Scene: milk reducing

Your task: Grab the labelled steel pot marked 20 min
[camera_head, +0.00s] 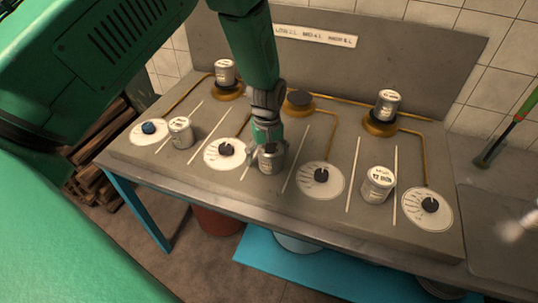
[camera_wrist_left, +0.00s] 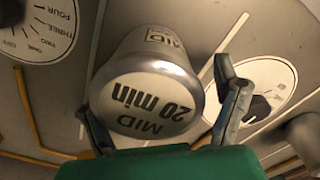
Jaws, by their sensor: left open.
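The steel pot marked "MID 20 min" (camera_wrist_left: 150,100) fills the middle of the left wrist view, its labelled lid facing the camera. In the head view this pot (camera_head: 271,159) stands on the grey counter between two dials, partly hidden by my gripper. My left gripper (camera_head: 268,146) is over the pot from above. In the left wrist view the fingers of my left gripper (camera_wrist_left: 160,120) are spread, one on each side of the pot. I cannot tell whether they touch it.
Other labelled pots stand on the counter at left (camera_head: 180,132) and right (camera_head: 378,184). Two more sit on burners at the back (camera_head: 225,72) and (camera_head: 387,105). A middle burner (camera_head: 299,101) is empty. Round dials flank the pot, one at left (camera_head: 226,152), one at right (camera_head: 320,180).

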